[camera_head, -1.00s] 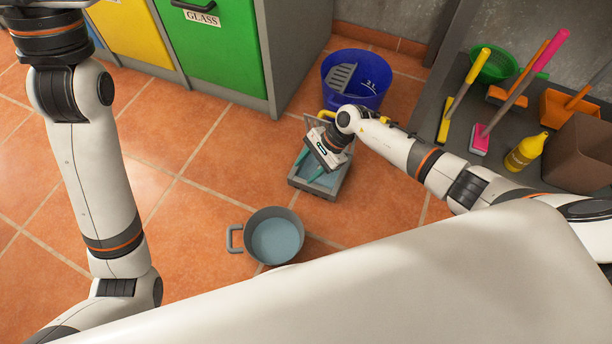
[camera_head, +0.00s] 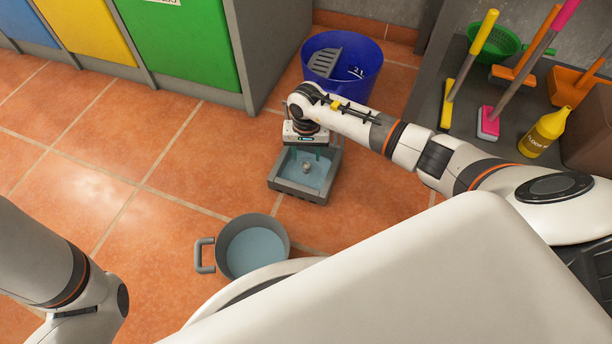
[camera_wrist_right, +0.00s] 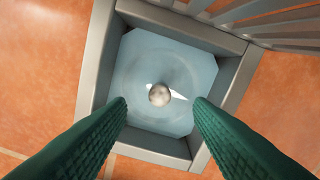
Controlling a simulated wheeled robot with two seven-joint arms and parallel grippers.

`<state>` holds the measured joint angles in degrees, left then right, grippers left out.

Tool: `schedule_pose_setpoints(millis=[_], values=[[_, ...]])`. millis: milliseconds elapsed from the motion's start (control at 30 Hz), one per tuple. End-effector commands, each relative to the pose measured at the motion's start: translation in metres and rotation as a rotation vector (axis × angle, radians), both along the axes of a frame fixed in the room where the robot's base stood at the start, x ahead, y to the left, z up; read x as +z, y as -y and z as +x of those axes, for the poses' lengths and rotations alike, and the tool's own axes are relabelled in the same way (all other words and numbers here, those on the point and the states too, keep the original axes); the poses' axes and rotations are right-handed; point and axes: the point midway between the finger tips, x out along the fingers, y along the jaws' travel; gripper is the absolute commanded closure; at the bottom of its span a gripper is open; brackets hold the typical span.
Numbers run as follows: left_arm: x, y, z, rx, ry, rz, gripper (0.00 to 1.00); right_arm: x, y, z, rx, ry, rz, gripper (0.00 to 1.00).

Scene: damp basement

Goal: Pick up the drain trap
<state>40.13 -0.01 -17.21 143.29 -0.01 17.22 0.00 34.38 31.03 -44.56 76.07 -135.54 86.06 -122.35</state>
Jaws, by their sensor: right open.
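The drain trap (camera_wrist_right: 159,94) appears to be the small round metal knob at the middle of the water-filled square drain basin; it also shows in the head view (camera_head: 306,167). The basin has a grey frame (camera_head: 297,190) set on the tiles. My right gripper (camera_wrist_right: 160,110) is open above the basin, its two green fingers on either side of the knob and apart from it in the wrist view. The gap between the fingers is empty. My left gripper is out of view; only part of my left arm shows at the lower left.
A grey pot of water (camera_head: 256,248) stands in front of the basin. A blue bucket (camera_head: 343,67) stands behind it. A grated cover (camera_wrist_right: 285,22) lies open at the basin's edge. Colored bins (camera_head: 187,42) line the back left. Brushes and a yellow bottle (camera_head: 546,132) stand at right.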

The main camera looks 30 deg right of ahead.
Motion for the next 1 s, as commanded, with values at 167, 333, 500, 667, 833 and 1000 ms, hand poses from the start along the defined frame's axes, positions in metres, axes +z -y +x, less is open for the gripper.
schedule_pose_setpoints(millis=[167, 333, 500, 667, 833, 1000], values=[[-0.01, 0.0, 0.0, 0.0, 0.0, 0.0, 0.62, -0.013, 0.0, 0.0, -0.001, 0.0, 0.001, 0.53], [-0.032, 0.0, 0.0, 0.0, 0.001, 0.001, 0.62, -0.039, -0.001, -0.001, -0.001, -0.002, 0.002, 0.53], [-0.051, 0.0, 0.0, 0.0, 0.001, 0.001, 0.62, -0.061, 0.0, 0.0, -0.001, 0.0, 0.001, 0.53], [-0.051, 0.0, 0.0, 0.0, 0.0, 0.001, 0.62, -0.062, 0.0, 0.0, -0.001, 0.0, 0.001, 0.53], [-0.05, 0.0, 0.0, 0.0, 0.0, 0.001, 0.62, -0.061, 0.0, 0.0, -0.001, 0.001, 0.001, 0.58], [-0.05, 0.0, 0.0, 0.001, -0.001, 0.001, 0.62, -0.061, 0.0, 0.0, -0.001, 0.001, 0.001, 0.86]])
